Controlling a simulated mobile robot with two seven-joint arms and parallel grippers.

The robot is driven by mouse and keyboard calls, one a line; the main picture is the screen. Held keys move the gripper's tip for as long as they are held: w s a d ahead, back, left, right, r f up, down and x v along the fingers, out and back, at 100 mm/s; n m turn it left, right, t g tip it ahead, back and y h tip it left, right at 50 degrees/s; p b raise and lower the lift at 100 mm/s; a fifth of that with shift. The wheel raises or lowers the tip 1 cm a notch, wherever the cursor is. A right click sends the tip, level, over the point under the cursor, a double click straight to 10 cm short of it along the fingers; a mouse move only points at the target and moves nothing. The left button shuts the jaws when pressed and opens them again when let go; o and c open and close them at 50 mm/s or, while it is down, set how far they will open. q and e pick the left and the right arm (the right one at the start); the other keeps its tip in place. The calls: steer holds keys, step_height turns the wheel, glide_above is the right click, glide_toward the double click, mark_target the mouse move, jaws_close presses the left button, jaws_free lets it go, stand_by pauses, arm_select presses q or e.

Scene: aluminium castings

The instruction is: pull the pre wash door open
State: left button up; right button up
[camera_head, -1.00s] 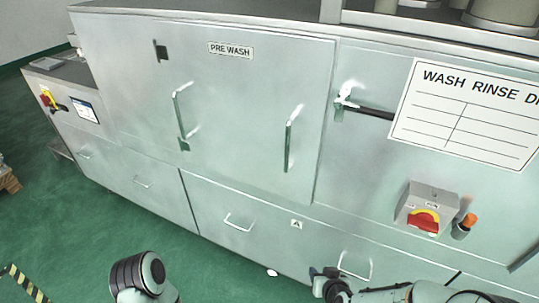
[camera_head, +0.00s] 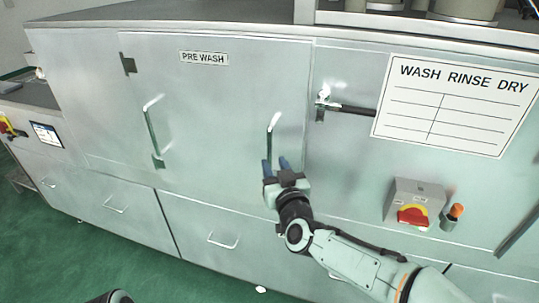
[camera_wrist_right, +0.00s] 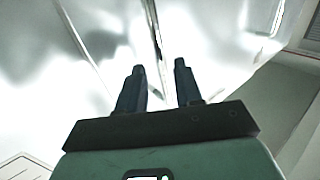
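The pre wash door (camera_head: 215,105) is a flat metal panel under a PRE WASH label (camera_head: 204,58); it looks shut, flush with the machine front. It carries a vertical bar handle (camera_head: 271,138) near its right edge and another bar (camera_head: 152,130) further left. My right gripper (camera_head: 275,163) is at the lower end of the right handle, fingers pointing at the door. In the right wrist view its two fingers (camera_wrist_right: 159,68) are apart, with a thin bar between or just beyond them; contact cannot be told. My left gripper is out of view.
Right of the door are a latch with a dark lever (camera_head: 345,108), a WASH RINSE DRY sign (camera_head: 455,105) and a switch box with a red and yellow knob (camera_head: 413,205). Drawers with handles (camera_head: 222,243) line the lower front. Green floor (camera_head: 60,255) is free at lower left.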

mark_target(271, 158)
steer(key=x, duration=0.5)
steer(key=shift+p, duration=0.3)
steer(key=shift+s, duration=0.1)
jaws_close()
